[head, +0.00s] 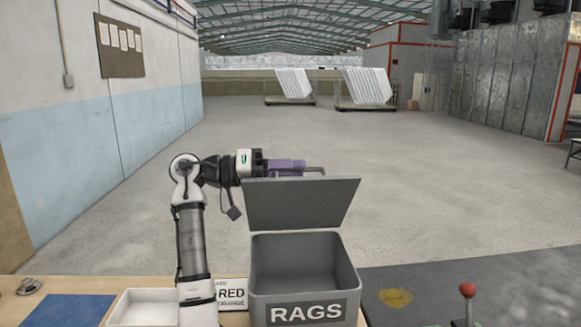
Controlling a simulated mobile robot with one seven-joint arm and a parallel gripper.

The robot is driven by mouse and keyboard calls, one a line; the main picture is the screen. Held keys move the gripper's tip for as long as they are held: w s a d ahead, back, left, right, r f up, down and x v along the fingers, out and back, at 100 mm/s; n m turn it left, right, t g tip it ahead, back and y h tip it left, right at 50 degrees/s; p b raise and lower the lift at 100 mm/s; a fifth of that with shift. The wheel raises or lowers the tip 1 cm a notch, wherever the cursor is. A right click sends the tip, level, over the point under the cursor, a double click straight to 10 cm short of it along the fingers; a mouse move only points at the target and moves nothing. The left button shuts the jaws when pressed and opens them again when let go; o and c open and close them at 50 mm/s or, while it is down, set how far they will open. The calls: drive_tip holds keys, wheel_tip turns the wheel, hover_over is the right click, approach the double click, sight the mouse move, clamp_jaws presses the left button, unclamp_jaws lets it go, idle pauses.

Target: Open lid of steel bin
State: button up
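The grey steel bin (258,285) stands on the bench in front of me, with a dark "RAGS" label on its front. Its lid (302,205) stands raised at the rear of the bin, and the open inside shows as bare grey. A small grey bar shows at the gripper's tip, above the lid edge. Whether the fingers are closed on it is too small to tell.
A blue mat (70,310) lies further left. A red-knobbed lever (467,291) stands to the right.

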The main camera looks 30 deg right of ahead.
clamp_jaws()
drive_tip(key=shift+d, duration=0.1)
idle(0.3)
